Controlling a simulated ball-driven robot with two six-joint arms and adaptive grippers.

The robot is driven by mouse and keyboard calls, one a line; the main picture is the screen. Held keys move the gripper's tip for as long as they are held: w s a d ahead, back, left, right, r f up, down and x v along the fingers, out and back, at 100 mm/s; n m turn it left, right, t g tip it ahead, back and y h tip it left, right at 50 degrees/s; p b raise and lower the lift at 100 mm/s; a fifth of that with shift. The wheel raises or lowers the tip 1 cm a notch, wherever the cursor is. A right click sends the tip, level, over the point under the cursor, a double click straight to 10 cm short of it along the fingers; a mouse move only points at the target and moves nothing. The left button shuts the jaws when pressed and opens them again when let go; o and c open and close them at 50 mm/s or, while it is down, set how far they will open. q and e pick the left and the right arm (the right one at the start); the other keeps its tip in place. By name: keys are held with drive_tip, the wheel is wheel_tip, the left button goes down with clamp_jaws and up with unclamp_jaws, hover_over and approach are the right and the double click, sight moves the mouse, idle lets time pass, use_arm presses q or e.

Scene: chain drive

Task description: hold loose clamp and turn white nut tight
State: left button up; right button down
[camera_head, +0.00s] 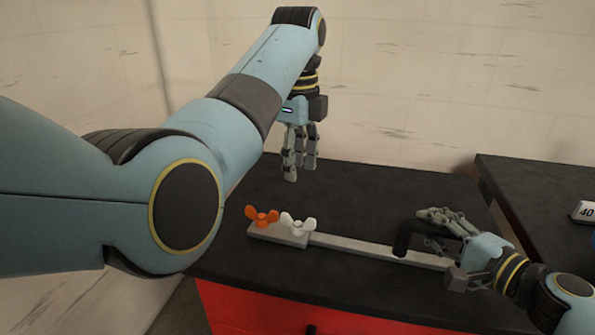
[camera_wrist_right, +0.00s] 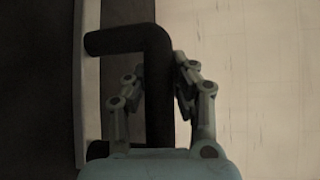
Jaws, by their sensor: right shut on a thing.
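A white wing nut (camera_head: 297,223) stands on a grey clamp block (camera_head: 270,234) at the left end of a long light bar (camera_head: 375,249). An orange wing nut (camera_head: 262,216) stands beside it on the same block. My left gripper (camera_head: 301,172) hangs above and behind the white nut, fingers pointing down, apart and empty. My right gripper (camera_head: 425,229) is shut on a black bent handle (camera_head: 404,238) by the bar's right part. The right wrist view shows this handle (camera_wrist_right: 158,80) between the fingers (camera_wrist_right: 160,95), with the bar (camera_wrist_right: 86,90) at left.
The bar lies on a dark tabletop (camera_head: 370,200) over a red cabinet front (camera_head: 250,312). Another dark surface (camera_head: 530,190) stands at the right, with a small item marked 40 (camera_head: 585,212). The table behind the bar is clear.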

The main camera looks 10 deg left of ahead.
drive_tip(key=shift+s+f, duration=0.15)
drive_tip(key=shift+f, duration=0.2)
drive_tip(key=c, duration=1.4)
unclamp_jaws()
drive_tip(key=o, duration=0.4)
drive_tip(key=shift+r, duration=0.2)
drive_tip(key=shift+c, duration=0.2)
